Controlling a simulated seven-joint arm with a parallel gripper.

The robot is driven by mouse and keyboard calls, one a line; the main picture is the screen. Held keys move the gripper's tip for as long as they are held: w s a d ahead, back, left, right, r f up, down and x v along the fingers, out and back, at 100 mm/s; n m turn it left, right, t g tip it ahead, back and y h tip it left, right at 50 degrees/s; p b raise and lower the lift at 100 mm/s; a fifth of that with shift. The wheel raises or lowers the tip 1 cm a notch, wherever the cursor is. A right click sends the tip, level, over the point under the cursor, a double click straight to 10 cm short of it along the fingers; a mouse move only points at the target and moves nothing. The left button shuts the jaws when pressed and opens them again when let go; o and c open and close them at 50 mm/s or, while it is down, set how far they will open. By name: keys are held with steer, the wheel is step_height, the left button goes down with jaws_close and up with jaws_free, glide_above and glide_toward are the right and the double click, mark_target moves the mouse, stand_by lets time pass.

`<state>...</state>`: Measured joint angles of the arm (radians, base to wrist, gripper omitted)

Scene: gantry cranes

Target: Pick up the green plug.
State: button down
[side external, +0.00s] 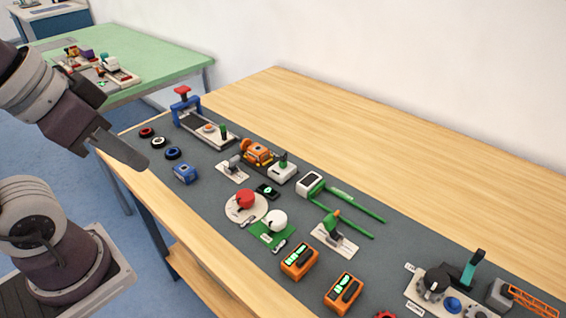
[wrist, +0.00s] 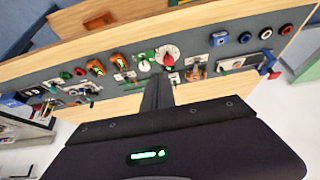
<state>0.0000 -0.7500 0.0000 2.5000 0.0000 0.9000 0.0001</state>
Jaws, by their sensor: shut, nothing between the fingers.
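My gripper (side external: 138,160) is at the upper left of the side external view, shut and empty, in the air near the table's left edge, apart from everything on it. Its dark fingers (wrist: 158,92) also show in the wrist view, pointing toward the table. Several small green parts could be the green plug, and I cannot tell which. One green upright piece (side external: 223,131) stands on the grey plate by the blue frame. Another dark green piece (side external: 284,160) stands on a white box. A third green piece (side external: 333,217) sits on a white plate.
A dark mat (side external: 215,200) covers the front of the wooden table (side external: 280,90). It holds a red knob (side external: 245,198), a white knob (side external: 277,220), orange meters (side external: 299,262), green bars (side external: 355,203) and a blue block (side external: 184,173). The wood behind the mat is clear.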

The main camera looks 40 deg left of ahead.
steer(key=c, duration=2.1)
jaws_free()
steer(key=o, duration=0.8)
steer(key=w+r+n+g, duration=0.1)
steer(key=w+r+n, duration=0.2)
steer(key=w, duration=0.3)
steer(key=n+g, duration=0.4)
steer(key=n, duration=1)
glide_above(283, 158)
step_height(283, 158, down, 15)
steer(key=f, duration=0.2)
steer(key=f+n, duration=0.1)
steer(key=f, duration=0.1)
steer(key=shift+w+a+g, duration=0.1)
steer(key=shift+w+g, duration=0.2)
steer(key=shift+w, duration=0.1)
steer(key=f, duration=0.7)
steer(key=shift+s, duration=0.4)
